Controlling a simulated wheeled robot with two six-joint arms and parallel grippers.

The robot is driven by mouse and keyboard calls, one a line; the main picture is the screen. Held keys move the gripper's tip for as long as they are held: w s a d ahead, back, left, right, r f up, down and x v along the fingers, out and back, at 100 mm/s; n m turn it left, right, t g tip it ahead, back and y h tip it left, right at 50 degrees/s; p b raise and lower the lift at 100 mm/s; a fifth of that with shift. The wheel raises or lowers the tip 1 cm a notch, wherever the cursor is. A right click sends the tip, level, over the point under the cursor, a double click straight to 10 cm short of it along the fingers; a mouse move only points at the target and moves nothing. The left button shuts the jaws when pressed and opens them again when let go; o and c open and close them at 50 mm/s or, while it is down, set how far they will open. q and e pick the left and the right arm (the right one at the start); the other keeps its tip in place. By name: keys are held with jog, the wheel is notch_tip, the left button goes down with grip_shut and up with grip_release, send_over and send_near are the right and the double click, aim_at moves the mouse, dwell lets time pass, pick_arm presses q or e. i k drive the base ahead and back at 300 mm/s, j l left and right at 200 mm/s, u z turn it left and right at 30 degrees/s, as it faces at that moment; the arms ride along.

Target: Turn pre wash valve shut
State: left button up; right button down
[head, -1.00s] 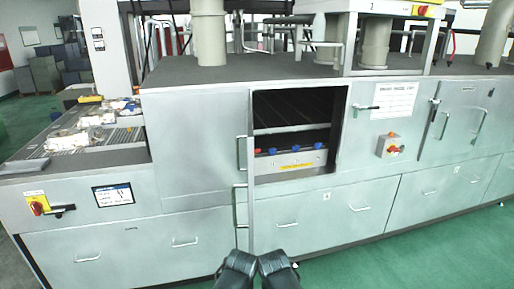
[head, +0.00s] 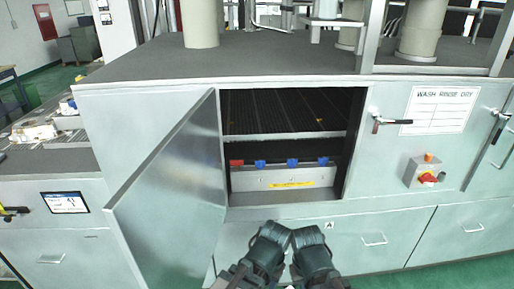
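Inside the open cabinet bay a row of small valve handles sits above a pale manifold panel (head: 270,180). At its left end is a red handle (head: 236,162). To its right are three blue handles: the left blue one (head: 260,164), the middle one (head: 292,162) and the right one (head: 323,161). The panel carries a yellow label (head: 292,185) too small to read, so I cannot tell which valve is pre wash. Dark parts of my two arms show at the bottom centre, outside and below the bay. No gripper fingers show, and nothing of mine touches the valves.
The bay's door (head: 172,190) stands swung open to the left, leaving the opening clear. A dark slatted rack (head: 285,112) lies above the valves. A switch box (head: 424,172) and black-tipped handle (head: 378,122) project from the front at right. Green floor shows at lower right.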

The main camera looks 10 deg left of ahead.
aim_at(237, 163)
jog(key=i+l, duration=0.35)
jog(key=i, duration=0.2)
jog(key=i+l, duration=0.3)
jog(key=i, duration=0.2)
